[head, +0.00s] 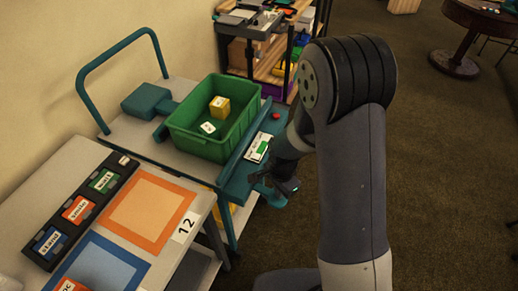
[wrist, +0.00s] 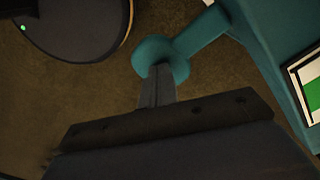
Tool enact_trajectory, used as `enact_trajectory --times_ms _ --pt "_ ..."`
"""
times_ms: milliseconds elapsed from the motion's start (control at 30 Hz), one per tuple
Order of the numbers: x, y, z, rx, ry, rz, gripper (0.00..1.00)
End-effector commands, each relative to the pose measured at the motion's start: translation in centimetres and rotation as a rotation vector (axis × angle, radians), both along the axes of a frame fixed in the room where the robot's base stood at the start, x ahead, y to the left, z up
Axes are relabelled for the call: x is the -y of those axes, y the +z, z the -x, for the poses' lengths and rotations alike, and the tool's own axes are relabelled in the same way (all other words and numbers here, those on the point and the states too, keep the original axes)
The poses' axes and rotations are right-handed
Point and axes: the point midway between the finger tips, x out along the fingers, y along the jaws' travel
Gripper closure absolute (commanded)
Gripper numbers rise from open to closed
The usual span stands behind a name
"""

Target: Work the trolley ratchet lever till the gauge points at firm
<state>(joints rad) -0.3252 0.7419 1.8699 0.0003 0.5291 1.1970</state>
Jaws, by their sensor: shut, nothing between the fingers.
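The teal trolley (head: 232,186) stands left of my arm, with a green bin (head: 188,133) on its top. Its ratchet lever (head: 270,194) sticks out from the front edge, partly hidden by my gripper (head: 287,187). In the wrist view the lever (wrist: 205,32) ends in a round teal knob (wrist: 150,50). My gripper (wrist: 158,72) is shut and empty, its fingertips at the knob; I cannot tell whether they touch it. The gauge (head: 257,148) is a white plate with a green patch; it is cut off in the wrist view (wrist: 312,98). Its pointer is too small to read.
The bin holds a yellow block (head: 219,107) and a white piece (head: 208,127). A red button (head: 276,116) sits near the gauge. A table (head: 22,185) with coloured mats adjoins the trolley. Shelves stand behind; open carpet (head: 440,170) lies to the right.

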Motion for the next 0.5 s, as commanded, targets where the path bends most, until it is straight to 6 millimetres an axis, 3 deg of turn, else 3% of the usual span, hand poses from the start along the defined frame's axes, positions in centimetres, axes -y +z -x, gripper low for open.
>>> enact_trajectory --times_ms 367,500 --pt "0.0 -2.3 0.1 -0.003 0.000 0.001 1.00" --pt "0.0 -1.9 0.1 -0.003 0.000 0.001 1.00"
